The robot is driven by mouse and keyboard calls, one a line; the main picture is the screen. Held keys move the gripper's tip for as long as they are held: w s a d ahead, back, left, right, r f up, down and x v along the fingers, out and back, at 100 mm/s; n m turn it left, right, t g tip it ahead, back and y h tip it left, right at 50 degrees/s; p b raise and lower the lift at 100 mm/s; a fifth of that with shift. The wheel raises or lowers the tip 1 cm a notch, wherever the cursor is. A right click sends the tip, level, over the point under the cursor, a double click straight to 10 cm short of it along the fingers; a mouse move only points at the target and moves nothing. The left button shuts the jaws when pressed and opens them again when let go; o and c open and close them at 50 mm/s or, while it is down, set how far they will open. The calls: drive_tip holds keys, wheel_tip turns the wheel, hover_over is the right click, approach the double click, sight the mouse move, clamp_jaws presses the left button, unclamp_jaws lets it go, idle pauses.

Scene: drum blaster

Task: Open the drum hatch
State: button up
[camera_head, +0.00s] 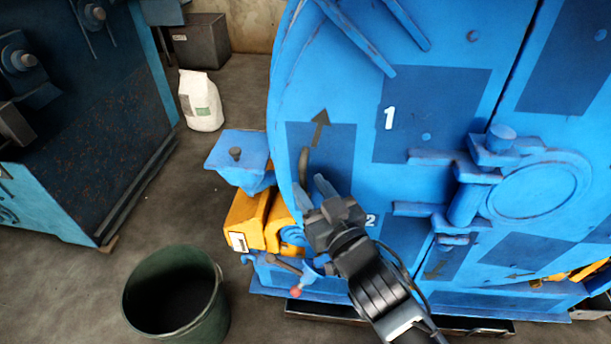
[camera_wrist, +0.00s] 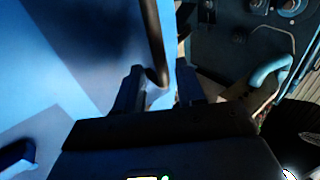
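The blue drum hatch (camera_head: 455,95) fills the right half of the head view, with darker squares marked 1 and 2 and a round latch or hinge fitting (camera_head: 505,185). A dark curved handle (camera_head: 303,163) stands at the hatch's left edge; it also shows in the wrist view (camera_wrist: 154,45). My gripper (camera_head: 311,186) is in front of the hatch's left edge, just below the handle. In the wrist view its fingers (camera_wrist: 160,84) are apart, and the handle's lower end lies between or just beyond the tips. I cannot tell whether they touch.
A dark green bin (camera_head: 215,320) stands on the floor at lower left. A yellow motor (camera_head: 250,220) sits beside the drum's lower left. Another blue machine (camera_head: 80,140) stands at left, with a white bag (camera_head: 200,105) behind.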

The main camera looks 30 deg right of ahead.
sight(305, 182)
drive_tip(key=shift+w, duration=1.8)
drive_tip(key=shift+c, duration=0.5)
clamp_jaws()
